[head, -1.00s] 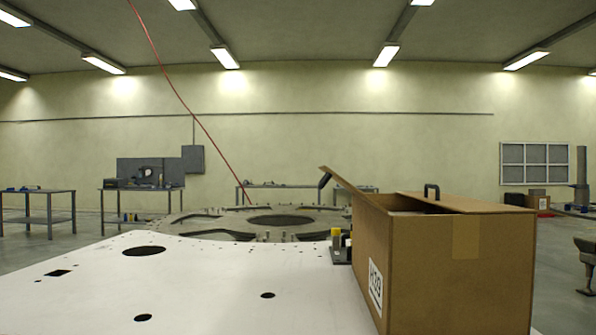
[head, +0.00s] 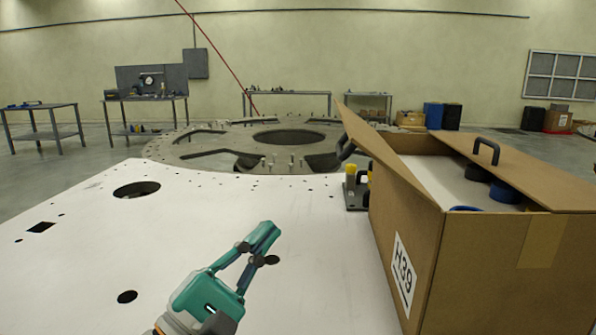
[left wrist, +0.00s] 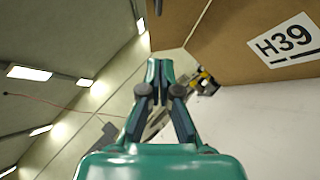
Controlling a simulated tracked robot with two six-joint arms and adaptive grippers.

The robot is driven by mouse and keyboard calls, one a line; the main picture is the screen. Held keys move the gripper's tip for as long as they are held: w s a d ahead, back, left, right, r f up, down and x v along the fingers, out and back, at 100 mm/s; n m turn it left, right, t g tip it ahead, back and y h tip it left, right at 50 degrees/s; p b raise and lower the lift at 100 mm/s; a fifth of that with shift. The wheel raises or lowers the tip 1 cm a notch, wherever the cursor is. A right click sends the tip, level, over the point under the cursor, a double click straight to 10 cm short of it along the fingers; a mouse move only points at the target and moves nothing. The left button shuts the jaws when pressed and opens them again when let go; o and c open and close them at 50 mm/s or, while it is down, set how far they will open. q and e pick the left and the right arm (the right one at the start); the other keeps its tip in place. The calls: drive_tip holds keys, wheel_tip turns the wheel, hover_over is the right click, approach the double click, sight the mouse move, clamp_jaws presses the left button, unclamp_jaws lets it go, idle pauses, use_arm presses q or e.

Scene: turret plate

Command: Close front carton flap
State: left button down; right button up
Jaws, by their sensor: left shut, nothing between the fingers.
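A brown cardboard carton (head: 530,275) with an H39 label (head: 403,270) stands at the right of the head view. Between the flaps the inside shows white, with dark round items and something blue. My green left gripper (head: 268,232) is shut and empty above the white plate, left of the carton and apart from it. In the left wrist view the gripper (left wrist: 160,64) points past the carton's labelled side (left wrist: 235,35). My right gripper is not in view.
The white plate (head: 90,235) with round and square holes fills the foreground left of the carton. A small black and yellow fixture (head: 354,190) stands by the carton's left side. A round grey turret ring (head: 200,150) lies behind. Benches stand farther back.

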use_arm(q)
drive_tip(key=s+d+r+p+x, duration=0.1)
drive_tip(key=p+x, duration=0.3)
drive_tip(key=x, duration=0.8)
drive_tip(key=shift+s+d+r, duration=0.2)
drive_tip(key=shift+d+r, duration=0.05)
drive_tip(key=shift+r, duration=0.15)
